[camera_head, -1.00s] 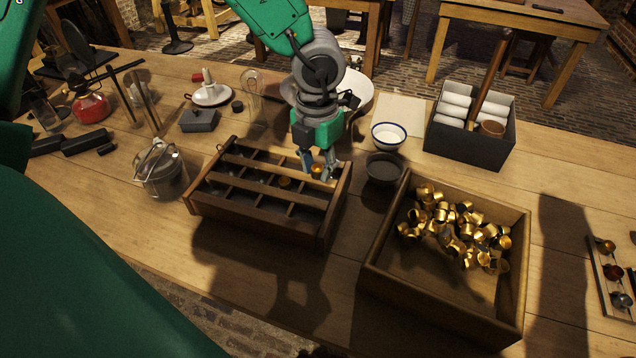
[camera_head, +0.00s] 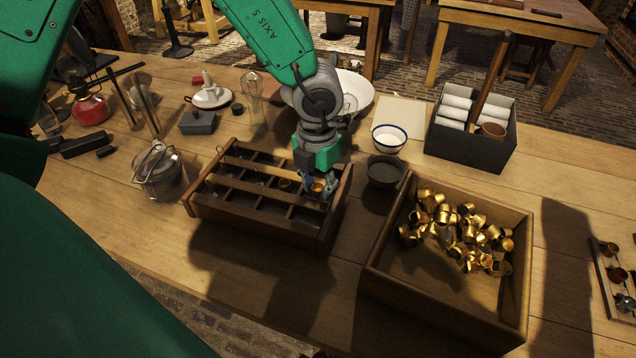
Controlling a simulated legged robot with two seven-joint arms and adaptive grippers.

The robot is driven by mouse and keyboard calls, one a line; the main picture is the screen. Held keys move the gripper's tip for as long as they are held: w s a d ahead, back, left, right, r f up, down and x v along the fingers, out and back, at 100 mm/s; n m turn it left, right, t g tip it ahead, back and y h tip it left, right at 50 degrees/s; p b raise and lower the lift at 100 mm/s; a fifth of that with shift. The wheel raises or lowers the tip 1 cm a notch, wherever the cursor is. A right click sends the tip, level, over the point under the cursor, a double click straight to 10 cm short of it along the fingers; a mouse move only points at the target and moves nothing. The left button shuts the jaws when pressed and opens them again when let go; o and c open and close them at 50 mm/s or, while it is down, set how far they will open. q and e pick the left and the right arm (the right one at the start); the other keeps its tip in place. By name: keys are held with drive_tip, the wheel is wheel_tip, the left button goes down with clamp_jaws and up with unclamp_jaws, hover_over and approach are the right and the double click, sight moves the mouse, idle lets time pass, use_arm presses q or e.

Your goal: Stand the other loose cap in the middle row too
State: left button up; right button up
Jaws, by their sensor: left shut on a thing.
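The wooden compartment box (camera_head: 258,222) stands in the middle of the table. One gold cap (camera_head: 285,185) sits in a middle-row compartment of it. My left gripper (camera_head: 319,187) points down at the right end of the box, shut on another gold cap (camera_head: 317,187). That cap is just right of the first one, at the middle row's right end. Whether it touches the compartment floor I cannot tell. A wooden crate (camera_head: 445,311) to the right holds many loose gold caps (camera_head: 461,222). My right gripper is not in view.
A dark bowl (camera_head: 385,172) and a white bowl (camera_head: 389,138) stand right of the gripper, behind the crate. A grey box (camera_head: 470,148) with white rolls is farther back. A lidded jar (camera_head: 160,172) stands left of the compartment box. A small rack (camera_head: 612,280) lies far right.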

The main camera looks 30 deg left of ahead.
use_arm(q)
drive_tip(key=o, duration=0.8)
drive_tip(key=shift+s+f, duration=0.1)
drive_tip(key=shift+f, duration=0.05)
wheel_tip(320, 180, up, 13)
drive_tip(key=p, duration=0.2)
drive_tip(key=shift+p, duration=0.3)
